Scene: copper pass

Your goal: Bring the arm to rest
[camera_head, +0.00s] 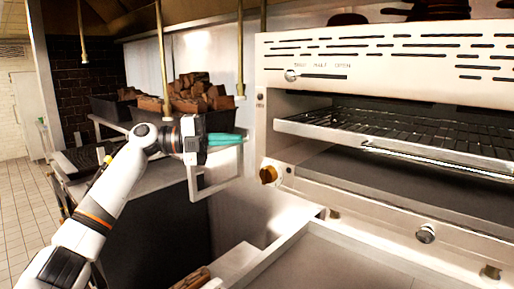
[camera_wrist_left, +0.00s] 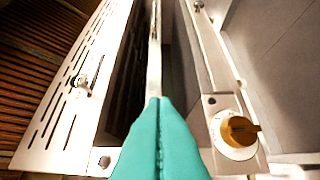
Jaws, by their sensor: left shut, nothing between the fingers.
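My left arm (camera_head: 101,202) comes in from the left of the head view, white with orange bands. Its gripper (camera_head: 240,138) has green fingers, shut and empty, and points right towards the left side of the steel grill oven (camera_head: 385,42). In the left wrist view the green fingers (camera_wrist_left: 160,104) lie together, with the oven front and its rack edge (camera_wrist_left: 154,60) ahead of them. I cannot tell whether the fingertips touch anything. My right gripper is in neither view.
An orange-brown knob (camera_head: 268,175) sits on the oven front, just below and right of the fingers; it also shows in the left wrist view (camera_wrist_left: 240,131). A wire rack (camera_head: 410,130) sits in the oven. Dark bins of wood pieces (camera_head: 200,93) stand behind the arm. Tiled floor (camera_head: 25,215) is clear at left.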

